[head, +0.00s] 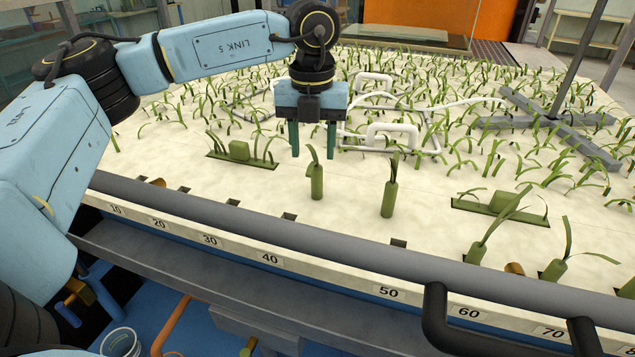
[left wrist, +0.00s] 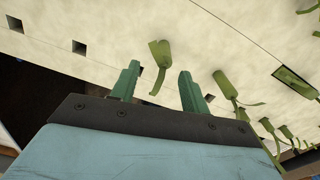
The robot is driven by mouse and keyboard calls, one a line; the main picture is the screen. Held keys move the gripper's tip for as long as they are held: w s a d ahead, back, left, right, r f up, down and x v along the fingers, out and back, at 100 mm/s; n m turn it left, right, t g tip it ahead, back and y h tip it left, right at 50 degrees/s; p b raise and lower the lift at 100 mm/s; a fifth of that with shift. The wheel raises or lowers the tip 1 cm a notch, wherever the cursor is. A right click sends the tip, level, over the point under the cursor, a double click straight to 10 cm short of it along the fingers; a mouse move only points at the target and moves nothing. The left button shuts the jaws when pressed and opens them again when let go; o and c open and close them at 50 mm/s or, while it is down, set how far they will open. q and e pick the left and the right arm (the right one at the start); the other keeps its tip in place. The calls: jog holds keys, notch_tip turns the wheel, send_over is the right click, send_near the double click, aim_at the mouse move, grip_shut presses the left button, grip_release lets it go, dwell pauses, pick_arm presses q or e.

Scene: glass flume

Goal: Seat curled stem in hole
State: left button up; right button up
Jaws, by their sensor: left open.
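My left gripper (head: 313,150) is open and empty above the pale bed, fingers pointing down. A green stem with a curled leaf (head: 316,182) stands just beyond and below its fingertips. In the left wrist view this stem (left wrist: 160,52) shows in the gap between the open fingers (left wrist: 158,85), and I see no contact. A second stem (head: 389,198) stands upright to its right. Dark square holes line the bed's front edge: one hole (head: 289,217) is nearest the stem, another (head: 398,243) is farther right. I cannot tell for certain which stem is the task's curled one. My right gripper is out of view.
More stems (head: 477,252) stand along the front right edge. A grey rail (head: 240,219) and numbered scale run along the front. Green strips with blocks (head: 239,150), white tube frames (head: 392,138) and a grey cross stand (head: 552,122) sit among many grass tufts. Bare bed lies around the gripper.

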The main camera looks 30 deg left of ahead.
aim_at(317, 167)
pick_arm(q)
jog(key=shift+f, duration=0.6)
jog(key=f, duration=0.3)
jog(key=shift+w+d+f, duration=0.15)
jog(key=shift+d+f, duration=0.1)
jog(key=shift+f, duration=0.6)
jog(key=shift+c, duration=0.9)
grip_shut()
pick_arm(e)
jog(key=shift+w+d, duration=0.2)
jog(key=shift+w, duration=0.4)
